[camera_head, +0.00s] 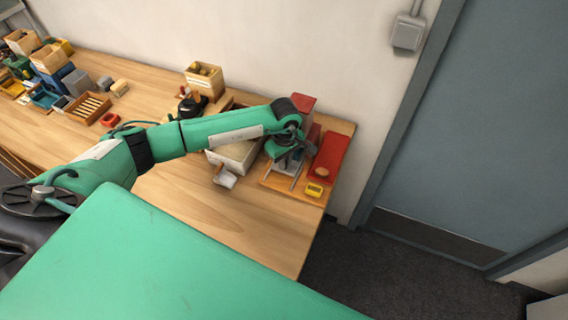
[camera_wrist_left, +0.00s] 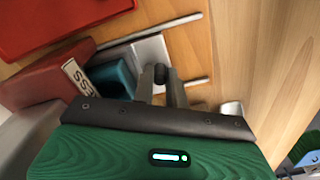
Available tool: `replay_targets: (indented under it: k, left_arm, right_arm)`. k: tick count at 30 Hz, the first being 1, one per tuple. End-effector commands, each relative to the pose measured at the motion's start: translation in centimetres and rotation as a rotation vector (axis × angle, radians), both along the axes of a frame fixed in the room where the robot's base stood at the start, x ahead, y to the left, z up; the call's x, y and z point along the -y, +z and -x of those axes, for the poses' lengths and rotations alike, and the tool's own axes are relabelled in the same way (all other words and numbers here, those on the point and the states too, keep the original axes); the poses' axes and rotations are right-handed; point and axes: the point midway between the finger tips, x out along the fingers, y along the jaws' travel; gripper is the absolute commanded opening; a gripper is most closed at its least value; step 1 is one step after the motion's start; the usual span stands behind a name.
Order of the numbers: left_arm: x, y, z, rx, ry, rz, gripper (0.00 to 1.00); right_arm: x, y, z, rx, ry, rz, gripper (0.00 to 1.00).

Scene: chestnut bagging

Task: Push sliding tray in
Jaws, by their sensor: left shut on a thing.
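The sliding tray (camera_head: 283,183), a pale grey plate between thin rails, juts out at the front of a red machine at the table's right end. In the left wrist view the tray (camera_wrist_left: 152,47) lies between two metal rails. My left gripper (camera_head: 290,155) reaches over it from the left. In the left wrist view its two fingers (camera_wrist_left: 163,82) are shut on a small dark knob (camera_wrist_left: 161,73) at the tray. The gripper hides part of the tray in the head view. My right gripper is not in view.
The table (camera_head: 215,205) is clear in front. Boxes stand at the far left.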

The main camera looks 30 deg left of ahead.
Motion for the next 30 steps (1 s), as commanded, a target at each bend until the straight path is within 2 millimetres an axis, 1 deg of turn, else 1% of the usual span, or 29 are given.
replay_targets:
  k: [3,4,6,7,16,20,23,30]
  left_arm:
    - [0.0,0.0,0.0,0.0,0.0,0.0,0.0]
    - [0.0,0.0,0.0,0.0,0.0,0.0,0.18]
    - [0.0,0.0,0.0,0.0,0.0,0.0,0.32]
    - [0.0,0.0,0.0,0.0,0.0,0.0,0.36]
    - [0.0,0.1,0.0,0.001,0.0,0.0,0.36]
    - [0.0,1.1,-0.1,0.004,-0.001,0.002,0.36]
    - [-0.1,2.8,-0.1,0.006,-0.002,0.001,0.36]
    - [0.0,8.3,0.0,0.006,-0.002,0.001,0.36]
  right_arm:
    - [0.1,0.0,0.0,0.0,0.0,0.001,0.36]
    - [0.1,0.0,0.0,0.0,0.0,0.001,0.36]
    - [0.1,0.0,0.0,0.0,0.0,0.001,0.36]
    - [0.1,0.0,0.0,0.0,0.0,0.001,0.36]
    - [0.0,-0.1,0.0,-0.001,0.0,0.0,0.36]
    - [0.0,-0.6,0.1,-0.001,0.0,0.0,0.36]
    - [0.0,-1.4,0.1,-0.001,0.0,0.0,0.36]
    - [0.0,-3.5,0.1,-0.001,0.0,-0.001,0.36]
